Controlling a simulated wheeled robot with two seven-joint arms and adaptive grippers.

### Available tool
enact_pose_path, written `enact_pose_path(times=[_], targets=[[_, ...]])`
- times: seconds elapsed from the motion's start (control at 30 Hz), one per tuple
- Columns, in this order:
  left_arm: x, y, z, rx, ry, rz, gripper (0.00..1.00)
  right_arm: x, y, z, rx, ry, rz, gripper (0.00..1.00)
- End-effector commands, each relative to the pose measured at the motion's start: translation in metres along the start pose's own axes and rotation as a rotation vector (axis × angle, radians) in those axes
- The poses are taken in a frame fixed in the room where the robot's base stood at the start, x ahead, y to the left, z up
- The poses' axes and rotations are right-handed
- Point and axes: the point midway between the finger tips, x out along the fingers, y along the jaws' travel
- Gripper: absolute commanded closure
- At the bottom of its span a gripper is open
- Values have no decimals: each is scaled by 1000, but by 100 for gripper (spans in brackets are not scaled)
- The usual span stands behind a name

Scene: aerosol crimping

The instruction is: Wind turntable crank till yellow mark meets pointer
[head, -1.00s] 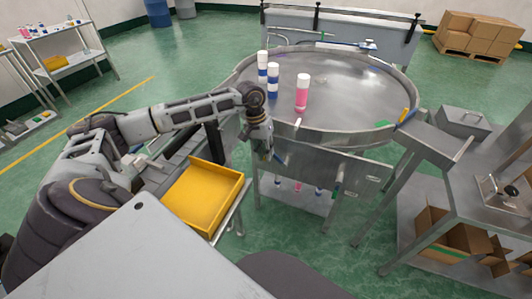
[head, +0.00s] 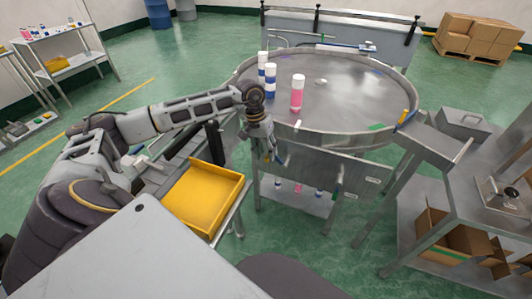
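The round metal turntable (head: 345,110) stands ahead, with one pink can (head: 297,95) and two blue-and-white cans (head: 270,80) upright on its left half. A yellow piece (head: 404,116) shows at the right front rim, with a green mark (head: 376,127) just left of it. A small white piece (head: 298,124) shows at the front rim; I cannot tell whether it is the pointer. My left gripper (head: 275,157) points down beside the turntable's front left side. Its fingers are small and dark, and no crank is clearly visible there. My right gripper is out of view.
A yellow tray (head: 238,185) sits just left of my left gripper, close below the arm. A metal chute (head: 430,137) and a workbench (head: 480,175) stand at right. Cardboard boxes (head: 475,40) are stacked far back right. Green floor is open at left.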

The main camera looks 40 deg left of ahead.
Motion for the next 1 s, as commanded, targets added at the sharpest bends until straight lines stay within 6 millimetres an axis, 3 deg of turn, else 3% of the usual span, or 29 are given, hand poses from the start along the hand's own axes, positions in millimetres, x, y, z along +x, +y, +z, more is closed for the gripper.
enact_pose_path(times=[0.7,1.0], targets=[[-96,0,-1,0,3,1,62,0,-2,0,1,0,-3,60],[-110,0,0,0,1,1,62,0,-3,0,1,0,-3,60]])
